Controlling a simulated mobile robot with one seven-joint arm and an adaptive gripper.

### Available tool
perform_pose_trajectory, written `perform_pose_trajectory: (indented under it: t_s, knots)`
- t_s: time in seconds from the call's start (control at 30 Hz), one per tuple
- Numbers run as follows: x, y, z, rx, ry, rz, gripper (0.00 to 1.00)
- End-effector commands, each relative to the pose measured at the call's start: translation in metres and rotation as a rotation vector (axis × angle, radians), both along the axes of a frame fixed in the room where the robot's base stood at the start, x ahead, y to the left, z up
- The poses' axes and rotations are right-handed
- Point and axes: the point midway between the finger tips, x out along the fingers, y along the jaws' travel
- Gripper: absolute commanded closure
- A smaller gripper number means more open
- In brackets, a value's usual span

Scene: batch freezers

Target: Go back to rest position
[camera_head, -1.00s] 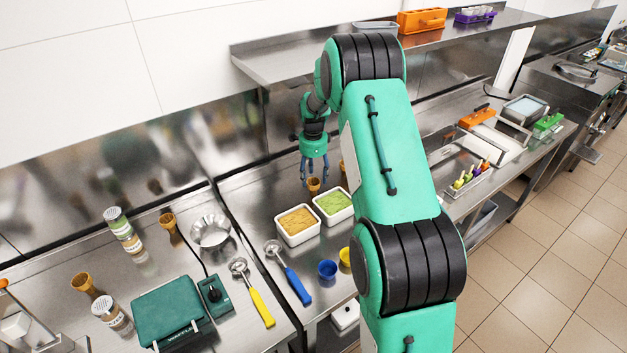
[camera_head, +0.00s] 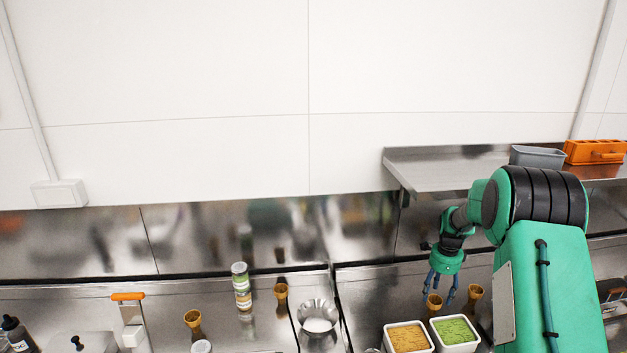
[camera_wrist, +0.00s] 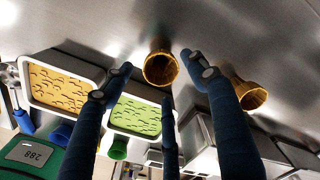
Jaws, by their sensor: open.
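My gripper (camera_head: 440,290), green with dark blue fingers, points down over the steel counter and is open. A brown waffle cone (camera_head: 433,301) stands at its fingertips; in the wrist view this cone (camera_wrist: 160,68) shows between the spread fingers, which do not appear closed on it. A second cone (camera_head: 474,292) stands just to the right and also shows in the wrist view (camera_wrist: 250,96). My green arm fills the right side of the head view, extended toward the wall.
White tubs of tan (camera_head: 408,338) and green (camera_head: 454,332) ice cream stand in front of my gripper. A steel shelf (camera_head: 440,170) with a grey bin (camera_head: 537,156) and an orange holder (camera_head: 594,151) hangs behind. A metal bowl (camera_head: 318,318) stands left.

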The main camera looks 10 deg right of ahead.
Motion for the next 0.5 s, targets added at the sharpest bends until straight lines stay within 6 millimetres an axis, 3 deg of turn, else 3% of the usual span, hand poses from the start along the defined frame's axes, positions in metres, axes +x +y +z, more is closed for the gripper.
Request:
perform_pose_trajectory:
  t_s: [0.27,0.5]
  knots:
    - [-0.016,0.011,0.007,-0.009,-0.015,0.130,0.42]
    - [-0.043,0.042,0.044,-0.035,-0.047,0.364,0.42]
